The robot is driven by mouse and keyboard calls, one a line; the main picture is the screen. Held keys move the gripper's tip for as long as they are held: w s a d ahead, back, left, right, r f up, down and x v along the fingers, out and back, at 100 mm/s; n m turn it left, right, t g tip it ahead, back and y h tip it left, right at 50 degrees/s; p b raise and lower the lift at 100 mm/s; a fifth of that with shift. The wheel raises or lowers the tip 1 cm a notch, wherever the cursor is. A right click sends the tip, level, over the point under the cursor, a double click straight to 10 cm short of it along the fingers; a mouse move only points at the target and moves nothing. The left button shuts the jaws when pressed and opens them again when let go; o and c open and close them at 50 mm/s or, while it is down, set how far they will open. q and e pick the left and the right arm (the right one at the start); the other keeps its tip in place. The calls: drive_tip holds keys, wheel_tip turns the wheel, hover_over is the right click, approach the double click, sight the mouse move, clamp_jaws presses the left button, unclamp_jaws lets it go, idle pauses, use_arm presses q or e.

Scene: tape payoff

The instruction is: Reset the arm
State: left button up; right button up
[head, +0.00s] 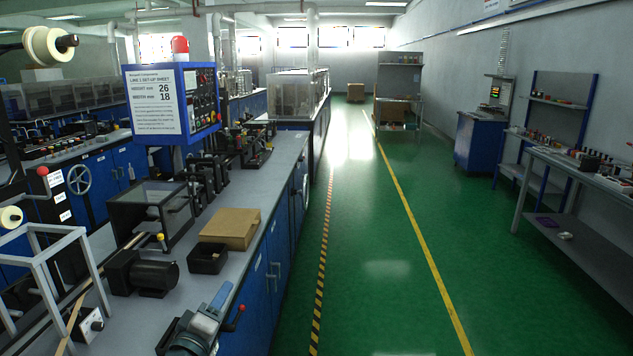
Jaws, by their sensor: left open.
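My left gripper (218,301) shows low in the head view, over the front edge of the grey bench. It is open, with nothing seen between its fingers. A short lever with a red knob (240,309) shows just right of it; I cannot tell whether they touch. Cream tape rolls show at the left edge, one high on a dark spindle (48,45) and one lower (10,217). My right gripper is not in view.
The grey bench (190,285) carries a cardboard box (230,229), a black open bin (207,259), a black motor (142,273) and a pale frame (60,262). A blue control panel (203,98) with a set-up sheet stands behind. The green aisle (385,265) is clear.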

use_arm(q)
drive_tip(key=s+a+f+m+g+y, duration=0.2)
drive_tip(key=s+f+m+g, duration=0.6)
drive_tip(key=s+f, duration=1)
drive_tip(key=s+a+f+m+g+y, duration=0.1)
drive_tip(key=s+a+f+g+y, duration=0.2)
drive_tip(key=s, duration=0.7)
drive_tip(key=s+a+f+m+g, duration=0.2)
drive_tip(key=s+g, duration=0.2)
drive_tip(key=s, duration=0.6)
wheel_tip(320, 180, down, 30)
drive_tip(key=a+g, duration=0.2)
drive_tip(key=a, duration=0.1)
drive_tip(key=s+a+f, duration=0.1)
drive_tip(key=s+f, duration=1.7)
drive_tip(key=f, duration=0.1)
drive_tip(key=shift+f+n+g, duration=0.4)
